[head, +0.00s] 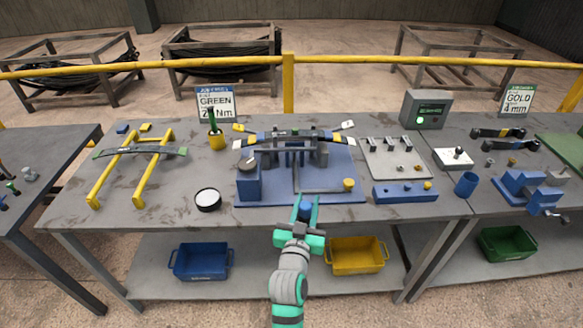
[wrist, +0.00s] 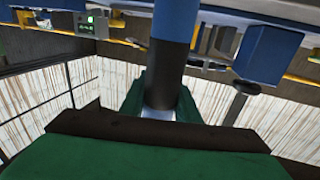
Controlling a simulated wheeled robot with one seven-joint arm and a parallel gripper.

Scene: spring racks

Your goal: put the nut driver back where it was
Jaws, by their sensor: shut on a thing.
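The nut driver, a tool with a blue section and a grey shaft (wrist: 172,40), stands between my fingers in the wrist view. In the head view a small blue part of it (head: 304,209) shows between the fingertips. My gripper (head: 306,203) is shut on it, just in front of the blue fixture plate (head: 270,198) near the table's front edge. The fingers also show in the wrist view (wrist: 161,108). A blue cup (head: 466,184) stands at the right and looks empty. A yellow cup (head: 216,141) at the back left holds a green-handled tool (head: 212,119).
A curved spring lies across the fixture (head: 290,139). A yellow rack (head: 136,165) and a round white-topped tin (head: 208,199) stand left. A grey panel (head: 393,158) and blue block (head: 404,193) lie right of the fixture. A blue vise (head: 527,190) stands far right.

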